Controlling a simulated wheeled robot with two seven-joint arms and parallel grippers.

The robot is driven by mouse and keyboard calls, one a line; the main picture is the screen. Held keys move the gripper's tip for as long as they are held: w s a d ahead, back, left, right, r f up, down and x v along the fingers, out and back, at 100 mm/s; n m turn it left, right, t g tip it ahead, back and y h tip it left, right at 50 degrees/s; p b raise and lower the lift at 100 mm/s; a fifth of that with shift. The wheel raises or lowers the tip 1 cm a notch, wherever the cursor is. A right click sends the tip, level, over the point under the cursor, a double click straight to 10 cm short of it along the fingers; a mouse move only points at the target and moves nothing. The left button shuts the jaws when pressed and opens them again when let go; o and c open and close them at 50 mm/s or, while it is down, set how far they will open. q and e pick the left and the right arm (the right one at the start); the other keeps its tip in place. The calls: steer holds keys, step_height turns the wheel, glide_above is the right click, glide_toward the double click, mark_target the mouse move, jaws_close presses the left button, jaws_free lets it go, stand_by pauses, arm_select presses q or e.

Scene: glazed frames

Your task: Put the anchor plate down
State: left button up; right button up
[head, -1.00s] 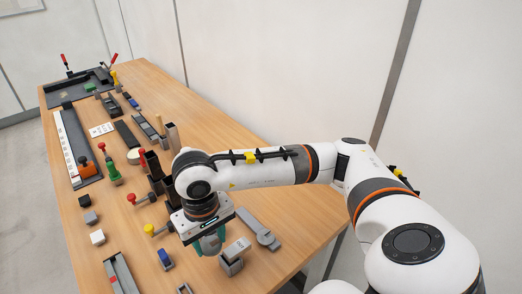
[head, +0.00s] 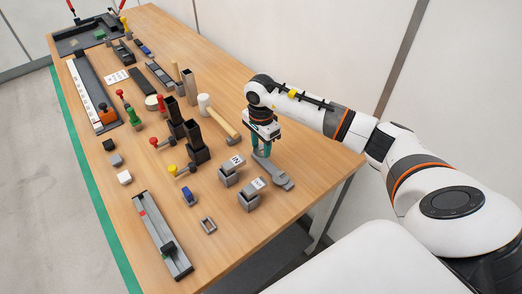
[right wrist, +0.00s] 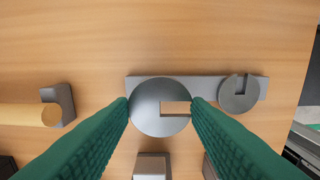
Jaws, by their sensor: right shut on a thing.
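A grey round plate with a slot, taken as the anchor plate (right wrist: 146,110), sits between the green fingertips of my right gripper (right wrist: 160,103) in the right wrist view. The fingers touch it on both sides. Its slot opens to the right. A flat grey bar (right wrist: 208,86) lies on the table behind it in that view, with a smaller slotted disc (right wrist: 238,98) at the right end. In the head view my right gripper (head: 259,152) points down at the far end of this bar (head: 273,174). I cannot tell whether the plate touches the bar. My left gripper is out of view.
Two grey labelled blocks (head: 232,171) (head: 251,195) stand just left of the bar. A long grey rail (head: 162,235) lies at the front left. The wooden table (head: 315,150) is bare right of the gripper.

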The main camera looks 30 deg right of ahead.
mark_target(261, 150)
step_height(261, 150, down, 4)
steer(key=shift+r+p, duration=0.1)
steer(key=shift+p, duration=0.45)
